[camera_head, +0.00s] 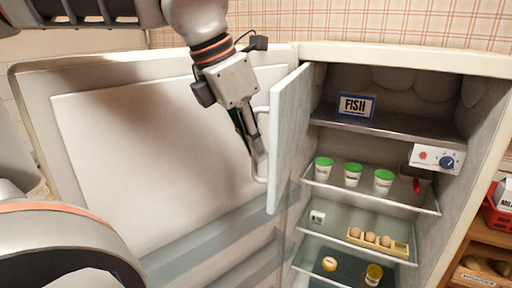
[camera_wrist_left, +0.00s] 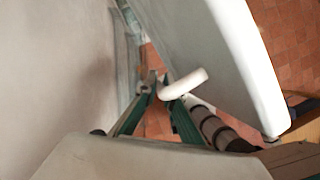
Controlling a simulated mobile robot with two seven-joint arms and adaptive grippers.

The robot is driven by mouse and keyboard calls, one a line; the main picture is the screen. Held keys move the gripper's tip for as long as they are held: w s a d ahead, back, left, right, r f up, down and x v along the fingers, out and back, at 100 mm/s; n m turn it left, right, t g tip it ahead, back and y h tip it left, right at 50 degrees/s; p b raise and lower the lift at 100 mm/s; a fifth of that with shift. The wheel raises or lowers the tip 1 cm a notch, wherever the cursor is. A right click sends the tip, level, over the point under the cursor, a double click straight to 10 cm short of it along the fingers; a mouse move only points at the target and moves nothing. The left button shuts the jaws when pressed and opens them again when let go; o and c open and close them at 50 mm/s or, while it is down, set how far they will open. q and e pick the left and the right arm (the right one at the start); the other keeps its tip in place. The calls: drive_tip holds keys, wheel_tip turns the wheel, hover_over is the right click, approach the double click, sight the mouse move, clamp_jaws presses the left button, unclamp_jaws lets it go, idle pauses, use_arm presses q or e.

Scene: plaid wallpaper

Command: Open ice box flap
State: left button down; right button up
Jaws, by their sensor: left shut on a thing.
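The white ice box flap (camera_head: 289,140) stands swung wide open, roughly edge-on to the head view, and the compartment behind it is exposed. Its pale bar handle (camera_head: 260,179) is on the flap's left face. My left gripper (camera_head: 259,155) is at this handle, shut on it. In the left wrist view the flap (camera_wrist_left: 215,60) fills the upper right. The handle end (camera_wrist_left: 185,83) shows there between the green-sided fingers of the left gripper (camera_wrist_left: 162,92); the exact contact is partly hidden. My right gripper is not in view.
The open fridge door (camera_head: 140,150) spans the left, close behind my left arm. A FISH box (camera_head: 356,107) stands in the ice box. A red crate (camera_head: 497,219) is far right.

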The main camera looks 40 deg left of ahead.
use_arm(q)
drive_tip(key=shift+s+a, duration=0.1)
drive_tip(key=shift+a, duration=0.35)
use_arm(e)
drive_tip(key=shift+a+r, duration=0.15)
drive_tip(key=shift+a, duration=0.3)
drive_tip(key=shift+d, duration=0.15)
use_arm(q)
drive_tip(key=c, duration=2.4)
unclamp_jaws()
drive_tip(key=shift+c, duration=0.2)
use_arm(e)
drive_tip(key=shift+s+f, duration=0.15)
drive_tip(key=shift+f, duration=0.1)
use_arm(q)
drive_tip(key=v, duration=1.2)
